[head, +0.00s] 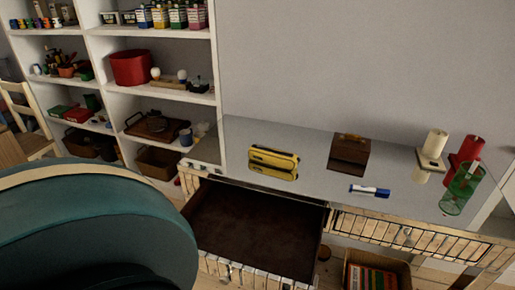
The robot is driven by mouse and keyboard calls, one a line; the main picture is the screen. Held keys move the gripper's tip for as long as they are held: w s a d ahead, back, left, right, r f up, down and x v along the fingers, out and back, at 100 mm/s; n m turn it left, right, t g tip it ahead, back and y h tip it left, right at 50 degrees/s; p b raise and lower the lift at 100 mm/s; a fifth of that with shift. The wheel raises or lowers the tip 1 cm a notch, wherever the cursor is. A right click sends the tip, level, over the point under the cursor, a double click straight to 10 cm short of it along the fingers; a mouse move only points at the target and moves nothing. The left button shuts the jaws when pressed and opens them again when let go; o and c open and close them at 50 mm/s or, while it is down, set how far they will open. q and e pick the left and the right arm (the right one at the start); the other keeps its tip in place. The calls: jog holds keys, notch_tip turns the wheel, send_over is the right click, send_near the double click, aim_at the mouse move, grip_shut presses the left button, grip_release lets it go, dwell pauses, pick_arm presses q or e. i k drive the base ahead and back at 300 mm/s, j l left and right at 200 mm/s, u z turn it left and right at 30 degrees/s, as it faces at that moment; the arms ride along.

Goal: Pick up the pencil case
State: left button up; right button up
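A yellow case with dark markings (272,158), which looks like the pencil case, lies on the glossy grey desk top (315,174), toward its left end. It lies on its long side near the back of the desk, and its reflection shows in the surface below it. Nothing touches it. Neither of my grippers is in view.
An open, empty drawer (250,225) juts out below the case. A large teal rounded shape (90,235) fills the lower left. A brown box (348,152), blue-white marker (369,191) and green cup (460,188) stand or lie right. Full shelves (150,95) stand left.

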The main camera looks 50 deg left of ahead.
aim_at(280, 159)
jog(key=u, duration=1.65)
jog(key=i+l+u, duration=0.1)
jog(key=l, duration=0.5)
jog(key=i+l+u, duration=0.15)
jog(key=l, duration=0.45)
jog(key=j+z, duration=0.45)
jog(key=j, duration=0.3)
jog(key=k+j+z, duration=0.15)
jog(key=j+z, duration=0.3)
jog(key=j, duration=0.25)
jog(key=j+z, duration=0.25)
jog(key=j, duration=0.2)
jog(key=j+z, duration=0.2)
jog(key=j, duration=0.2)
jog(key=k+j+z, duration=0.1)
jog(key=j+z, duration=0.15)
jog(key=j, duration=0.15)
jog(key=k+j+z, duration=0.1)
jog(key=j+z, duration=0.15)
jog(key=j, duration=0.2)
jog(key=k+j+z, duration=0.2)
jog(key=j, duration=0.15)
jog(key=k+j+z, duration=0.2)
jog(key=j, duration=0.15)
jog(key=j+z, duration=0.25)
jog(key=k+j+z, duration=0.2)
jog(key=j, duration=0.25)
jog(key=i, duration=0.05)
